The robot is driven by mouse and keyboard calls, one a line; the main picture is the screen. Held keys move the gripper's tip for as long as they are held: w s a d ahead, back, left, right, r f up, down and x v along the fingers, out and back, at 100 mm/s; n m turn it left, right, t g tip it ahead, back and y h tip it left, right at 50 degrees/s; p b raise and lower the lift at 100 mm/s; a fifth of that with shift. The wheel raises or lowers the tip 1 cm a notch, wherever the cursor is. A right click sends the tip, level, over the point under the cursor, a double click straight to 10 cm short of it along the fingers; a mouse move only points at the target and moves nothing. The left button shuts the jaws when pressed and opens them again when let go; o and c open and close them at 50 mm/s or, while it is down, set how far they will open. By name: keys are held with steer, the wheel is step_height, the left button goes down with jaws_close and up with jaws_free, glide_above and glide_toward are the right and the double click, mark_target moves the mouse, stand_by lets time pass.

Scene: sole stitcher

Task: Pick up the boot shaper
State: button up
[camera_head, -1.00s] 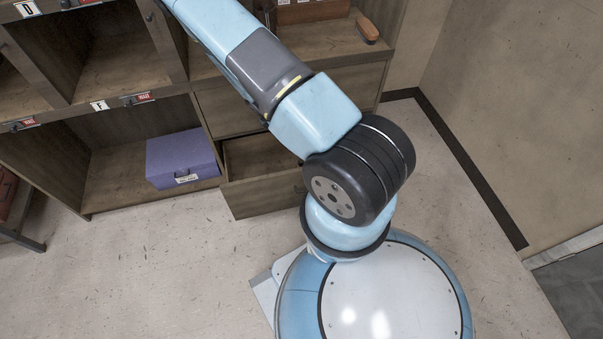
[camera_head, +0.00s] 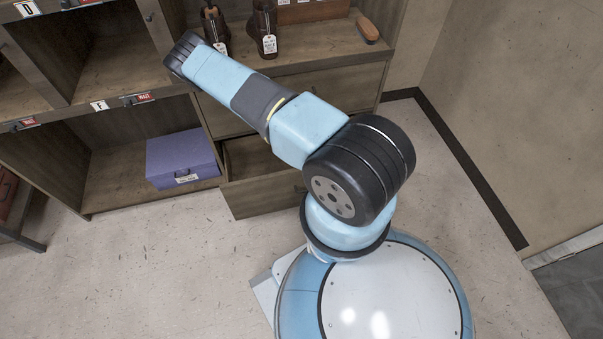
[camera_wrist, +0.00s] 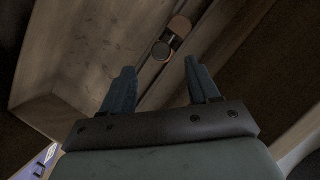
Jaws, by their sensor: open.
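My gripper (camera_wrist: 160,82) is open and empty in the wrist view, its two dark fingers apart. Beyond the fingertips, inside a wooden compartment that looks like the open drawer, lies a small object with a rounded brown end and a dark round part (camera_wrist: 172,40). It may be the boot shaper, but it is dim and I cannot be sure. It is ahead of the fingers and not between them. In the head view my gripper is hidden behind my arm.
The open drawer (camera_head: 262,192) sits below the shelf, beside a purple box (camera_head: 181,158).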

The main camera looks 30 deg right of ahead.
steer(key=shift+x, duration=4.2)
steer(key=shift+s, duration=0.2)
jaws_close()
